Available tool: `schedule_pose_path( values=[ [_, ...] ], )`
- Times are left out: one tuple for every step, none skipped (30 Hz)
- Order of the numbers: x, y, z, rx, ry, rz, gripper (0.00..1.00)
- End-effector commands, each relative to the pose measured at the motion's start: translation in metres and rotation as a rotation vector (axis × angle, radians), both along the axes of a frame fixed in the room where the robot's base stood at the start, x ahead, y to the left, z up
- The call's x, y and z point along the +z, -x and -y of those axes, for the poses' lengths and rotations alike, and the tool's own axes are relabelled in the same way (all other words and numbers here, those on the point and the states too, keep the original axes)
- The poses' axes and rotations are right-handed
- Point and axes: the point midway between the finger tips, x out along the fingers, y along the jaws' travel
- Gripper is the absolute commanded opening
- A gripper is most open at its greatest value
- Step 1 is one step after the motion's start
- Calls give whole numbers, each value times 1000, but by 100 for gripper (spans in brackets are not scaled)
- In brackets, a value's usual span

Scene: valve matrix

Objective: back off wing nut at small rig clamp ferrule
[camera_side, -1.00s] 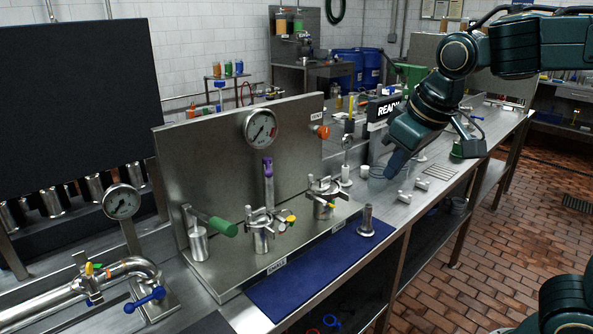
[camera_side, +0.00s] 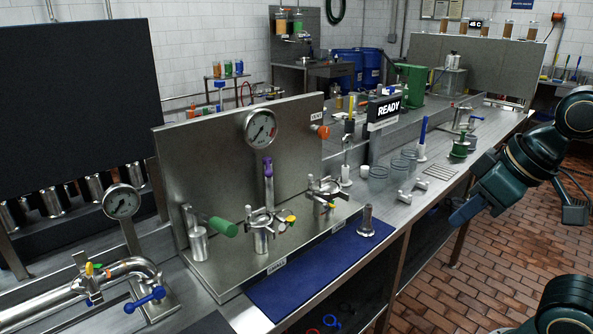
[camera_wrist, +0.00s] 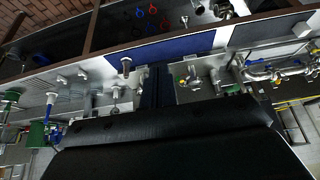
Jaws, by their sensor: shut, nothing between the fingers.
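A clamp with orange and yellow wing-nut parts (camera_side: 92,270) sits around the steel pipe (camera_side: 40,302) at the lower left of the side view. Two more clamps stand on the gauge panel's bench, one with a yellow knob (camera_side: 290,219) and one with another yellow knob (camera_side: 331,205). I cannot tell which clamp is the small rig's. My gripper (camera_side: 462,215) is at the right, beyond the bench's front edge and far from every clamp. In the wrist view its dark blue fingers (camera_wrist: 157,87) are shut and empty. Small clamp fittings (camera_wrist: 190,80) show beside them, too small to read.
A blue mat (camera_side: 320,270) lies along the bench front with a steel post (camera_side: 367,220) on it. A green-handled lever (camera_side: 222,227), blue valve handle (camera_side: 145,300), purple handle (camera_side: 267,167) and gauges rise nearby. Glass dishes (camera_side: 402,165) stand farther along. The aisle floor is clear.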

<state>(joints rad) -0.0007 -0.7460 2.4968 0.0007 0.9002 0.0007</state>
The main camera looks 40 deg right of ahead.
Motion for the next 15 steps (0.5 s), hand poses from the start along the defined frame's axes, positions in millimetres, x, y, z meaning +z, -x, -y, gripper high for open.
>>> schedule_pose_path(
  values=[
    [2, -2, 0, 1, 0, -2, 0],
    [3, -4, 0, 0, 1, -3, 0],
    [4, -7, 0, 0, 2, -6, 0],
    [5, -9, 0, -1, 3, -8, 0],
    [7, -12, 0, -1, 4, -10, 0],
    [10, -17, 0, -1, 5, -14, 0],
    [12, -21, 0, -1, 6, -17, 0],
    [15, -26, 0, -2, 8, -21, 0],
    [18, -32, 0, -3, 11, -26, 0],
    [20, -38, 0, -4, 12, -30, 0],
    [23, -44, -1, -5, 13, -35, 0],
    [26, -52, -1, -6, 16, -41, 0],
    [28, -59, -2, -8, 19, -44, 0],
    [30, -65, -3, -8, 21, -50, 0],
    [33, -74, -4, -9, 23, -56, 0]
  ],
)
